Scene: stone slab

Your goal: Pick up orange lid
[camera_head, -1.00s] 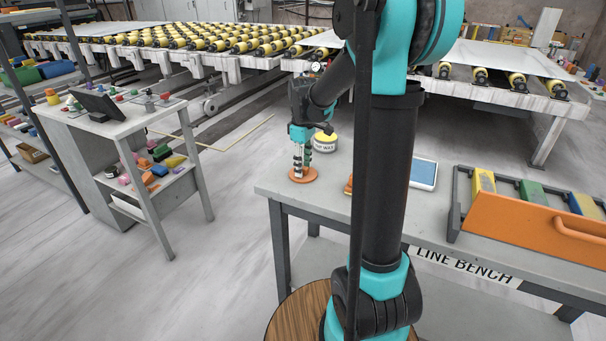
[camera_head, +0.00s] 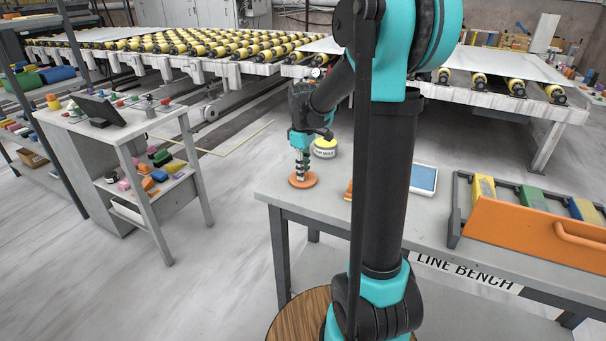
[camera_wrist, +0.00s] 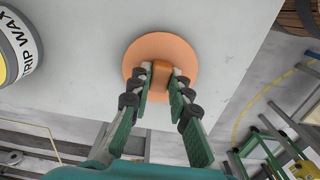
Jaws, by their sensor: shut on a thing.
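The orange lid (camera_head: 303,181) is a flat round disc near the left end of the grey bench. In the wrist view the lid (camera_wrist: 178,51) shows a raised block-like knob (camera_wrist: 161,68) at its middle. My gripper (camera_head: 302,175) points down over the lid. In the wrist view its two fingertips (camera_wrist: 162,72) are on either side of the knob and closed on it. The lid looks to be at the bench surface; I cannot tell whether it is clear of it.
A yellow-topped tub marked WAX (camera_head: 325,147) stands just behind the lid, and it shows at the left of the wrist view (camera_wrist: 20,45). A blue-screened tablet (camera_head: 423,179) and an orange-fronted tray (camera_head: 530,232) lie to the right. The bench's left edge is close to the lid.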

